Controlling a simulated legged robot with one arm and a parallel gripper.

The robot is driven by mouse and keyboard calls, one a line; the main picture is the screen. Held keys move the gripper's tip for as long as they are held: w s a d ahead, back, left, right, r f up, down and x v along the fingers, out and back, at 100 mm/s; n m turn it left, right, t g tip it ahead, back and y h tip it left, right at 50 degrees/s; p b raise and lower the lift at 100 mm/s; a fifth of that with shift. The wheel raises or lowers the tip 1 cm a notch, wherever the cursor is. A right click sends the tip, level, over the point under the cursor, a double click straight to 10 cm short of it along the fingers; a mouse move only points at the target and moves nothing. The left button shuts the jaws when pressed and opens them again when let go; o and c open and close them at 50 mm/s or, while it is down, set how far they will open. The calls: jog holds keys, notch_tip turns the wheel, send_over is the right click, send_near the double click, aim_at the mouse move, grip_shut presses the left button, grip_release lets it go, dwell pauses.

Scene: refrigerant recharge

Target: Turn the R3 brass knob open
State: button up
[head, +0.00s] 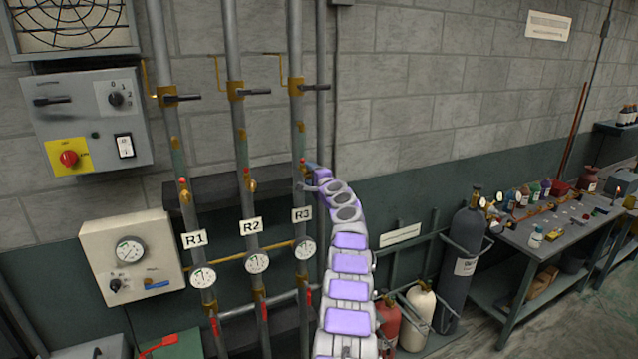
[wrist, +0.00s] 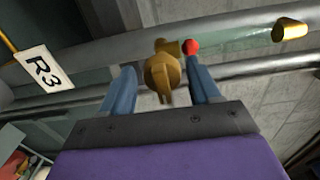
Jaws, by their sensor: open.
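The R3 pipe (head: 298,130) runs upright on the wall, with its R3 label (head: 302,214) and a gauge (head: 305,249) below my gripper. The R3 brass knob (wrist: 163,72) shows in the wrist view between my two blue fingers, with a small red cap (wrist: 190,47) beside it. My gripper (wrist: 165,85) is open, with one finger on each side of the knob. I cannot tell whether either finger touches it. In the head view my gripper (head: 308,178) is at the R3 pipe and largely hides the knob.
The R1 pipe (head: 168,130) and R2 pipe (head: 238,130) stand to the left, with similar brass fittings. A grey control box (head: 85,120) hangs further left. A dark gas cylinder (head: 467,260) and a workbench (head: 550,235) stand to the right.

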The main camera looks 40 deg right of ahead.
jog(key=shift+s+a+r+b, duration=0.15)
jog(key=shift+s+a+b, duration=0.45)
jog(key=shift+b, duration=0.55)
jog(key=d+b+v, duration=0.1)
jog(key=b+v, duration=0.5)
jog(key=v, duration=1)
jog(key=shift+d+f, duration=0.15)
jog(key=shift+f, duration=0.1)
jog(key=shift+s, duration=0.15)
